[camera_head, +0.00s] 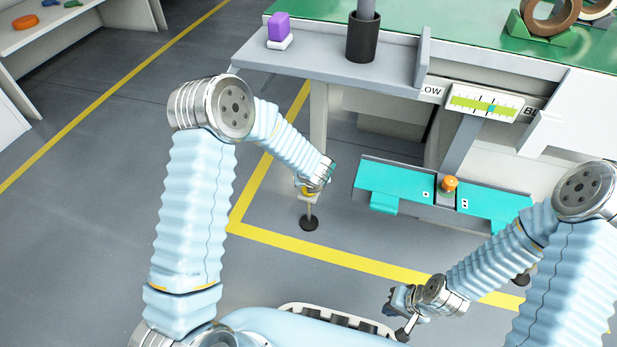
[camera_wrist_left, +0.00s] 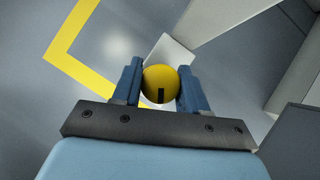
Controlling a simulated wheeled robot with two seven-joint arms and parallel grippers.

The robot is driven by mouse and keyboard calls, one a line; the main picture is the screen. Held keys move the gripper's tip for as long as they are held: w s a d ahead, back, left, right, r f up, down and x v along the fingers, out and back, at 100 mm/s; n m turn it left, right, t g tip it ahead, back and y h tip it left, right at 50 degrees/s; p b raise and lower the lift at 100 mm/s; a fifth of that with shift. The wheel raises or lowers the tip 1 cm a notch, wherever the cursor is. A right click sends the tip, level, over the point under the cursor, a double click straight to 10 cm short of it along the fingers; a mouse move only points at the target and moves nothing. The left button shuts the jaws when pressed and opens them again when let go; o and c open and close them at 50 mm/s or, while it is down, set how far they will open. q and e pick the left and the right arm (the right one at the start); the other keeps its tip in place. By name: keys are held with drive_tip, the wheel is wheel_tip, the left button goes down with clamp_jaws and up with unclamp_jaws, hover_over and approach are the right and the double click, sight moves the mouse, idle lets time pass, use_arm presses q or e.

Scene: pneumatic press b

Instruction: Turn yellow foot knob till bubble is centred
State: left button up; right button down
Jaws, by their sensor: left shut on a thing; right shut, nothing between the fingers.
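The yellow foot knob (camera_wrist_left: 160,80) sits between the two blue fingers of my left gripper (camera_wrist_left: 160,92) in the left wrist view, with a dark slot on its near side. In the head view the knob (camera_head: 307,192) shows only partly below my left gripper (camera_head: 313,186), above a thin stem and round black foot pad (camera_head: 309,223). My left gripper is shut on the knob. My right gripper (camera_head: 393,302) is shut and empty at the lower middle.
A teal two-part pedal bar (camera_head: 395,180) with an orange knob (camera_head: 449,184) lies under the bench. A grey shelf (camera_head: 325,57) holds a purple block (camera_head: 279,27) and black cylinder (camera_head: 363,40). Another black foot pad (camera_head: 522,280) stands near my right arm. Open floor lies left.

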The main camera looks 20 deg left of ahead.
use_arm(q)
drive_tip(key=shift+f+m+h+b, duration=0.1)
drive_tip(key=shift+m+h+b, duration=0.6)
drive_tip(key=shift+m+b, duration=0.45)
drive_tip(key=shift+m+t+h, duration=0.3)
drive_tip(key=shift+m+h, duration=0.1)
drive_tip(key=shift+m, duration=0.35)
drive_tip(key=o, duration=1.2)
drive_tip(key=shift+o, duration=0.2)
